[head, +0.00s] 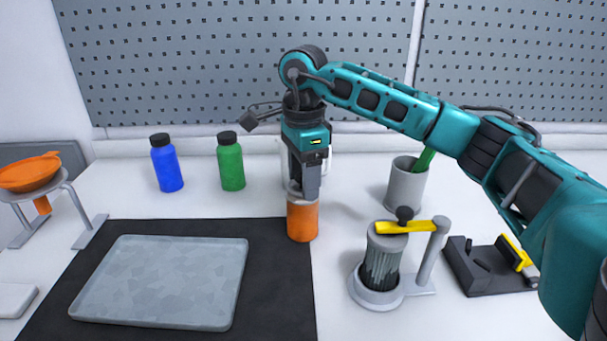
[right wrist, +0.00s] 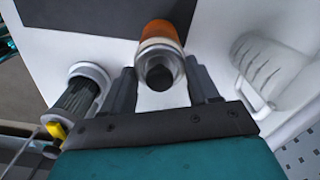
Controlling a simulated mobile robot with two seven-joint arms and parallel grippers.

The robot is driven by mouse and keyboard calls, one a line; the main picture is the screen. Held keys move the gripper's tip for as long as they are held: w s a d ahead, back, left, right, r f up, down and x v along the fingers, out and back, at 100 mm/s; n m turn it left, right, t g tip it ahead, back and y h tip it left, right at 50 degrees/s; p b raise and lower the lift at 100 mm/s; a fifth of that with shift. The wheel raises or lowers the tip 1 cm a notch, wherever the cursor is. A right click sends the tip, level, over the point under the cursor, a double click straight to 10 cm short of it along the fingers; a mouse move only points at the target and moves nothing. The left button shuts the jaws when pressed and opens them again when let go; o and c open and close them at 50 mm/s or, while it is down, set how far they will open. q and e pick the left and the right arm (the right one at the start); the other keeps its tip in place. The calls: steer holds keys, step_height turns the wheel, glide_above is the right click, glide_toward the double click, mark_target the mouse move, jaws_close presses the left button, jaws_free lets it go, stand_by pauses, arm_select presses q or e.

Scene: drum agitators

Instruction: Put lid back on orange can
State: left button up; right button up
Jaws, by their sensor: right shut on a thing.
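The orange can (head: 302,222) stands upright at the right edge of the black mat. Its orange side also shows in the right wrist view (right wrist: 160,29). A pale grey lid (right wrist: 151,48) with a dark knob is over the can's top, roughly in line with it. My right gripper (head: 303,188) points straight down above the can and is shut on the lid, its fingers on either side in the right wrist view (right wrist: 161,80). The fingers hide part of the lid, and I cannot tell whether it is fully seated on the rim. My left gripper is not in view.
A grey tray (head: 165,282) lies on the black mat (head: 277,270). Blue (head: 166,167) and green (head: 231,166) bottles stand behind. A grey agitator with a yellow arm (head: 408,227) stands right of the can. A grey cup (head: 404,187) and a black holder (head: 477,272) are farther right.

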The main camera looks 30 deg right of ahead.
steer(key=o, duration=1.1)
steer(key=shift+o, duration=0.3)
steer(key=shift+o, duration=0.6)
steer(key=shift+r+p, duration=2)
steer(key=shift+r, duration=1.5)
